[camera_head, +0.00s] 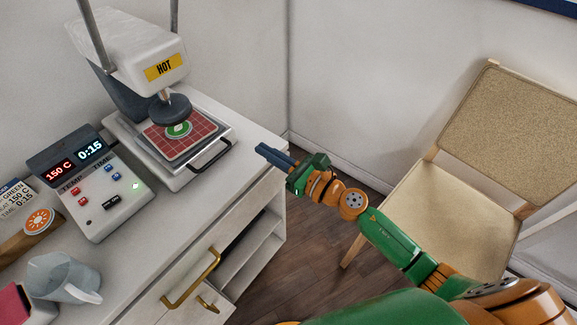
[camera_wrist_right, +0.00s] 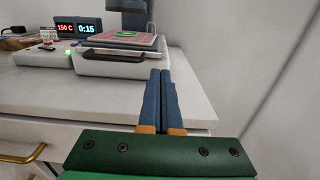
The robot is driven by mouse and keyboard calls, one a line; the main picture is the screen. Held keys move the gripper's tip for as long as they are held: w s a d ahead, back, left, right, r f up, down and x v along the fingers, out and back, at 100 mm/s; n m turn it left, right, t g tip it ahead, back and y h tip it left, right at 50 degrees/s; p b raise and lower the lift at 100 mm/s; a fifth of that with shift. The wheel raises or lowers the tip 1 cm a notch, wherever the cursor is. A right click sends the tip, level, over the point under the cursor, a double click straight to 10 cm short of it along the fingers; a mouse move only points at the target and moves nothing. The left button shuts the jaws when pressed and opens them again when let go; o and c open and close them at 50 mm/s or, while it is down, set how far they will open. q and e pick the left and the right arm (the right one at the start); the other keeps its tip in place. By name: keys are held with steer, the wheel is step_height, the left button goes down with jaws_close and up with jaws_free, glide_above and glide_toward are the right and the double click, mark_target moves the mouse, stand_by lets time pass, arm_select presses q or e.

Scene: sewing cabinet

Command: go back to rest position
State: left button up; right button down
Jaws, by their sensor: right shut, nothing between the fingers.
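My right gripper (camera_head: 262,151) is shut and empty, its blue fingers together. In the head view it is in the air just off the right end of the white cabinet (camera_head: 150,262), to the right of the heat press. It also shows in the right wrist view (camera_wrist_right: 160,74), with the fingers pointing toward the cabinet top and the press. My right arm comes in from the lower right. My left gripper is not in either view.
The heat press (camera_head: 140,45) has its head raised over a red gridded pad (camera_head: 165,145). A control box (camera_head: 90,185) reads 150 C and 0:15. A grey jug (camera_head: 62,278) stands at lower left. A chair (camera_head: 440,205) is behind my right arm.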

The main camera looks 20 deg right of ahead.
steer(key=s+d+f+m+g+h+p, duration=0.1)
steer(key=s+d+f+m+g+h, duration=0.25)
steer(key=f+m, duration=0.55)
steer(key=s+d+f+m+h+p, duration=0.1)
steer(key=s+d+f+m+h, duration=0.2)
steer(key=s+d+f+m, duration=0.4)
steer(key=s+d+f+m+g+h+p, duration=0.15)
steer(key=d+f+m+h, duration=0.25)
steer(key=f+m, duration=0.6)
steer(key=s+a+f+m+g, duration=0.1)
steer(key=s+f+m+g, duration=0.2)
steer(key=s, duration=0.6)
steer(key=s+a+f+m+g, duration=0.1)
steer(key=s+f+m+g, duration=0.1)
steer(key=s+f+m, duration=0.2)
steer(key=s+a+f+m+g+p, duration=0.1)
steer(key=s+f+m+g, duration=0.2)
steer(key=s+m, duration=0.4)
steer(key=s+f, duration=0.1)
steer(key=s, duration=0.5)
steer(key=shift+s+f+m+g, duration=0.15)
steer(key=shift+s+m+g, duration=0.15)
steer(key=shift+m, duration=0.1)
